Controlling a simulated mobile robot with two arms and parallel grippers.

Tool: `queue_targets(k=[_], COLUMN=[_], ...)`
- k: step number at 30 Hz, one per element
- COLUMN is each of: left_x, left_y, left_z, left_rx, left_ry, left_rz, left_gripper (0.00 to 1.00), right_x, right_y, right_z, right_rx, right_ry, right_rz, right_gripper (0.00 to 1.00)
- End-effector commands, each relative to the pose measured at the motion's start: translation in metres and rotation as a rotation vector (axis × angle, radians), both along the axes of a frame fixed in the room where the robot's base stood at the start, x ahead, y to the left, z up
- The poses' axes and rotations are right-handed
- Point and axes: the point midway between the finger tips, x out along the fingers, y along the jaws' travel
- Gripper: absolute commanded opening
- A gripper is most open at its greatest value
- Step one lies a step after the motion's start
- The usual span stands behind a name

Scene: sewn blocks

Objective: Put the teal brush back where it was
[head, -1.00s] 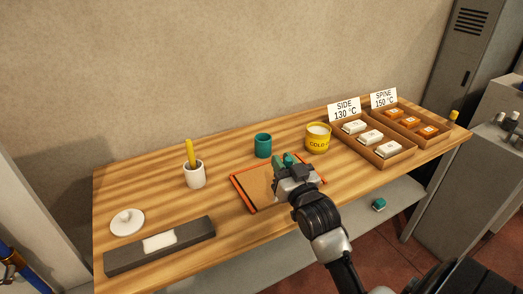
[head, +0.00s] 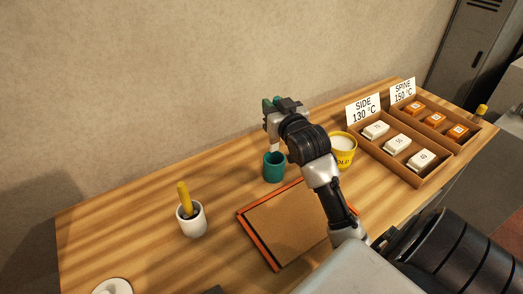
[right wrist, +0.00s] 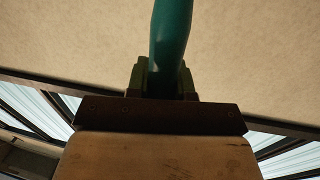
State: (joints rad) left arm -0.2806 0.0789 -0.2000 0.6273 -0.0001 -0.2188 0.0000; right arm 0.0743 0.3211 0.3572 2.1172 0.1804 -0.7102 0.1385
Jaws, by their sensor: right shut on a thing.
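My right gripper (head: 276,108) is shut on the teal brush (head: 277,100) and holds it over the teal cup (head: 274,170). A pale part below the jaws, which looks like the brush's lower end, reaches down to the cup's mouth. I cannot tell whether it is inside the rim. In the right wrist view the brush's teal handle (right wrist: 170,35) rises from between the jaws. The cup stands upright on the table, behind the orange-edged board (head: 285,225). My left gripper is out of view.
A yellow pot (head: 343,150) stands right of the cup, close to my right arm. A white cup (head: 192,220) with a yellow-handled tool stands front left. Two wooden trays (head: 405,178) of blocks with sign cards are at right. The wall is close behind the table.

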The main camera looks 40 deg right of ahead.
Motion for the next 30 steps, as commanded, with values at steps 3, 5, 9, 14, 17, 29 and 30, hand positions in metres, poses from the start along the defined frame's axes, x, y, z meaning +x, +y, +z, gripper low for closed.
queue_targets(k=[3, 5, 9, 14, 17, 29, 30], left_x=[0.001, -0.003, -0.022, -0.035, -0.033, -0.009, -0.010], left_y=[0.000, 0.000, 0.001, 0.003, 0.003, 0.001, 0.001], left_z=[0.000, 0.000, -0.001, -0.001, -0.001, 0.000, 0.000], left_rx=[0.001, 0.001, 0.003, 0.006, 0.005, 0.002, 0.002], left_ry=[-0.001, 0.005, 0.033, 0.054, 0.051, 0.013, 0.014], left_rz=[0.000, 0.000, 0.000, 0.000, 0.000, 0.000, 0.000], left_gripper=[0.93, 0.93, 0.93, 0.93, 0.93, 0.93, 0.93], right_x=[0.000, -0.001, -0.001, -0.001, -0.001, -0.001, -0.001], right_y=[0.000, 0.000, 0.000, 0.000, 0.000, 0.001, 0.001], right_z=[-0.009, -0.020, -0.046, -0.063, -0.074, -0.100, -0.100], right_rx=[0.002, 0.004, 0.002, 0.000, 0.001, 0.000, 0.000], right_ry=[0.010, 0.013, 0.012, 0.008, 0.010, 0.006, 0.006], right_rz=[0.000, 0.001, 0.000, 0.000, 0.000, 0.001, 0.001], right_gripper=[0.00, 0.00, 0.00, 0.00, 0.00, 0.00, 0.00])
